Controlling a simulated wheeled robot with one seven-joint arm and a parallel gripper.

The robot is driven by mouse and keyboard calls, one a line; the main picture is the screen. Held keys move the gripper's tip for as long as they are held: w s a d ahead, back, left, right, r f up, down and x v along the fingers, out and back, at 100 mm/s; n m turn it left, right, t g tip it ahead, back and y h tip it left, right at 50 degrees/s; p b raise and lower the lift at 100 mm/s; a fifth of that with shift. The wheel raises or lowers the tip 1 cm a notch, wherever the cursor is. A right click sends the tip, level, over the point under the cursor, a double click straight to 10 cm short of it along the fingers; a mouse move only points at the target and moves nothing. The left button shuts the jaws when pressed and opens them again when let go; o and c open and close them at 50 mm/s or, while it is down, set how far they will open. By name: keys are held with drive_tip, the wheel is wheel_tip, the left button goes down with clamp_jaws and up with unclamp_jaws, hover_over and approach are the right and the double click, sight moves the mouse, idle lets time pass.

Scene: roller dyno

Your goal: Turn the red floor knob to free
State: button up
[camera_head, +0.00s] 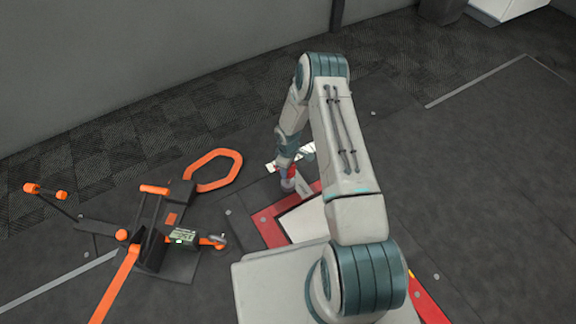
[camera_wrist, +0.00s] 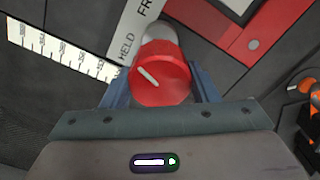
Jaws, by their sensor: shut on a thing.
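The red floor knob (camera_wrist: 172,62) is in the middle of the wrist view, with a white pointer line on its face slanting to the upper left, towards the HELD lettering. A pale label plate (camera_wrist: 132,32) beside it reads HELD and, further up, part of FREE. My gripper (camera_wrist: 160,84) is shut on the knob, with one blue finger on each side of it. In the head view the red knob (camera_head: 291,171) shows small below my forearm, with my gripper (camera_head: 286,162) at it; the fingers are hard to make out there.
A red-bordered floor frame (camera_head: 268,231) lies beside the knob, partly hidden by my arm. A black and orange wheel clamp-like device (camera_head: 150,232) with an orange loop (camera_head: 236,166) stands to the left. A white scale strip (camera_wrist: 58,50) lies near the label.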

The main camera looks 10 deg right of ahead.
drive_tip(key=m, duration=0.4)
drive_tip(key=shift+m, duration=0.4)
idle(0.4)
drive_tip(key=o, duration=1)
drive_tip(key=shift+r, duration=0.15)
wheel_tip(320, 180, up, 14)
drive_tip(key=p, duration=0.5)
